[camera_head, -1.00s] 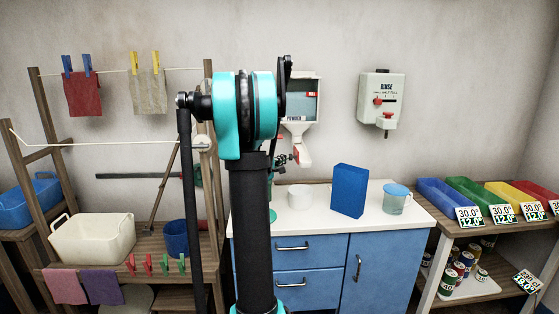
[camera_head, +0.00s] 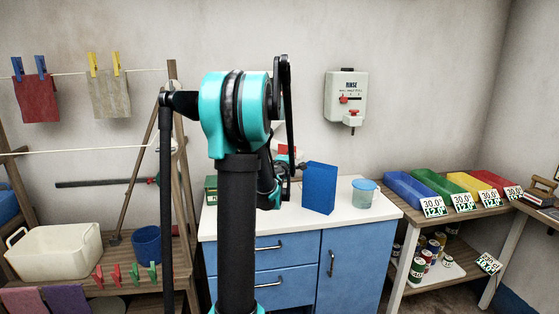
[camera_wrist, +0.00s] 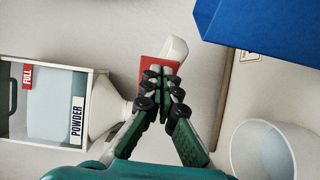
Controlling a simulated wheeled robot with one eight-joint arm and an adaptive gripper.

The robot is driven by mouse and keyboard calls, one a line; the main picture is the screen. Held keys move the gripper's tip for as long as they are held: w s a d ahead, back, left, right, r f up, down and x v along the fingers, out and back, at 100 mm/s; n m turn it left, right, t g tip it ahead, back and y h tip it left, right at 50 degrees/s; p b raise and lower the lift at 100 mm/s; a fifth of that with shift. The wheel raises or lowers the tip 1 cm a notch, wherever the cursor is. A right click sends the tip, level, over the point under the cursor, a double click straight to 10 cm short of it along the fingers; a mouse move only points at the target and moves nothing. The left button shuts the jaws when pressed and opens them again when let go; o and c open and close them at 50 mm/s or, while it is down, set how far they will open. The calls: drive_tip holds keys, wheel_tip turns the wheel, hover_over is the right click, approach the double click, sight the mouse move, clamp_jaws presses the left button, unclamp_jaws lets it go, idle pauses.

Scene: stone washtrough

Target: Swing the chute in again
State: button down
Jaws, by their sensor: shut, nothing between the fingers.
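My gripper (camera_wrist: 162,80) is shut with nothing held. In the head view my arm hides most of the dispenser; a little red (camera_head: 286,150) shows beside it.
A blue box (camera_head: 319,188) stands on the white counter (camera_head: 355,212), close to my gripper; it fills the wrist view's top right. A rinse dispenser (camera_head: 346,95) hangs on the wall.

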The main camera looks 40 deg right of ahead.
drive_tip(key=d, duration=0.7)
drive_tip(key=shift+w+d, duration=0.3)
drive_tip(key=shift+d, duration=0.05)
